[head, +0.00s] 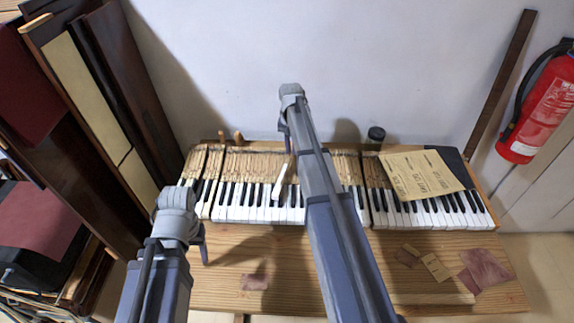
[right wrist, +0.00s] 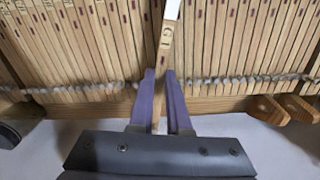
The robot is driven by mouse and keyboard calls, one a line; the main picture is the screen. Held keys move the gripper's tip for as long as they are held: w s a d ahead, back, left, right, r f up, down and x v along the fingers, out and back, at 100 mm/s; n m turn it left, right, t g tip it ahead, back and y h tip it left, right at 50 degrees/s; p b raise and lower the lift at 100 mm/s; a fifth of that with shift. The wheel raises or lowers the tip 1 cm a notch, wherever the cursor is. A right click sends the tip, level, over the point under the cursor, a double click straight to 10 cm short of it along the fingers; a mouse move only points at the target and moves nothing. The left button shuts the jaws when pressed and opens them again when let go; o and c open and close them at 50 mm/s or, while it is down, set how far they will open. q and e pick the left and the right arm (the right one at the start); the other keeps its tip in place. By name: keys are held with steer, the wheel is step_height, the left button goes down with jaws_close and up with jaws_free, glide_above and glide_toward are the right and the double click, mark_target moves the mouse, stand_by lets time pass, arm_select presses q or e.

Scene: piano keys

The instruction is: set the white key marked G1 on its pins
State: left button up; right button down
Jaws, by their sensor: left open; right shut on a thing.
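The loose key (head: 281,184) has a white front and a long bare wooden shank. It is above the keyboard (head: 240,202), slanted against the rows of keys. My right gripper (head: 288,148) is shut on its shank toward the rear. In the right wrist view, the shank (right wrist: 165,45) runs up between the two purple fingers (right wrist: 160,82), with a small dark mark that I cannot read surely. The pins and the key's place cannot be made out; my right arm covers part of the keyboard. My left gripper (head: 203,243) is open and empty over the bench, in front of the keyboard's left part.
A yellowed paper sheet (head: 418,174) lies over the right keys. A dark jar (head: 376,134) stands behind the keyboard. Cloth pieces (head: 486,268) and a small card (head: 436,267) lie on the wooden bench (head: 330,262). Panels lean at left; a fire extinguisher (head: 539,105) hangs right.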

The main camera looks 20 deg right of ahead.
arm_select(q)
steer(key=shift+r+p, duration=1.35)
steer(key=shift+r, duration=0.2)
arm_select(e)
steer(key=shift+r, duration=1.5)
step_height(320, 180, up, 5)
steer(key=p, duration=0.5)
steer(key=shift+r, duration=0.1)
arm_select(q)
step_height(320, 180, up, 5)
steer(key=shift+c, duration=0.3)
